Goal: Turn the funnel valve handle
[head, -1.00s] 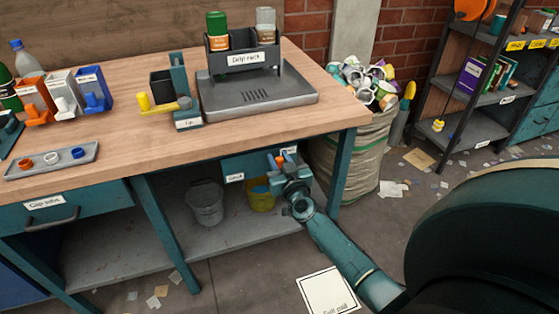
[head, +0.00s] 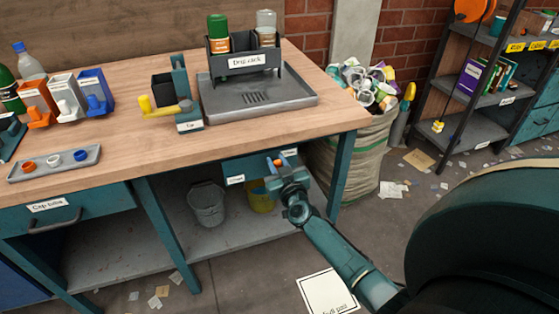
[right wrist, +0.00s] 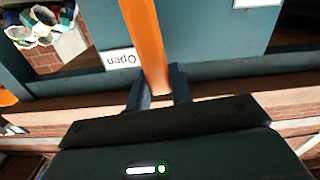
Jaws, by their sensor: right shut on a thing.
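An orange valve handle (right wrist: 142,40) runs between the two fingers of my right gripper (right wrist: 160,78) in the right wrist view. The fingers are shut on it near its lower end in that picture. In the head view, my right gripper (head: 277,166) is at the teal panel (head: 240,166) under the table's front edge. Only a small orange bit of the handle (head: 280,161) shows there; the rest is hidden by the gripper. The Open label (right wrist: 121,60) is just left of the handle in the wrist view. My left gripper is not in view.
A grey bucket (head: 206,204) and a yellow bucket (head: 261,197) stand on the shelf below. A full sack (head: 352,150) stands right of the table. The drip rack (head: 250,62) stands on a grey tray (head: 302,98) on the tabletop.

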